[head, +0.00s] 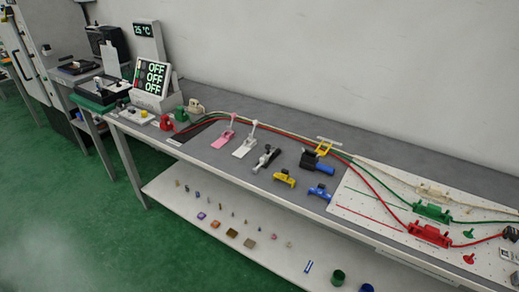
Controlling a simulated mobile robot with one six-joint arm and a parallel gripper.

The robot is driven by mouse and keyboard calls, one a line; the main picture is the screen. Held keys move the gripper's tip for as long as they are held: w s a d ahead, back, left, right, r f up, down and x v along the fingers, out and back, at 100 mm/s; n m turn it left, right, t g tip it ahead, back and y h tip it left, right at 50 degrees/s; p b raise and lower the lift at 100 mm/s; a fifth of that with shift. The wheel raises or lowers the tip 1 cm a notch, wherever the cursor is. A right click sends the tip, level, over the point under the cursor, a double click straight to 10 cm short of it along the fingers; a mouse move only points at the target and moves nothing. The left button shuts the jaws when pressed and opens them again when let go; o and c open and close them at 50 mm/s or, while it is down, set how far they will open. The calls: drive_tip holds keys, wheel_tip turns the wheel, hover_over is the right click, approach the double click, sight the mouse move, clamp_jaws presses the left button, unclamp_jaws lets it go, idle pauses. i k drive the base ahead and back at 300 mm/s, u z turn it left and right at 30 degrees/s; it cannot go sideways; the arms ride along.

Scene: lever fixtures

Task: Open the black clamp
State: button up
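The black clamp (265,160) stands on the grey workbench, near the middle of the head view. My gripper is not in view, and nothing is seen touching the clamp.
A black device with a blue handle (322,167) stands right of the clamp, with yellow (285,179) and blue (319,192) fixtures in front. Red and green cables run behind. A white lower shelf (190,200) holds several small items. Green floor (90,215) in front is clear.

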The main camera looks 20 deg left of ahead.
sight(267, 147)
drive_tip(key=z, duration=0.75)
drive_tip(key=k, duration=0.2)
drive_tip(key=u, duration=3.4)
drive_tip(key=i, duration=0.35)
drive_tip(key=u, duration=0.1)
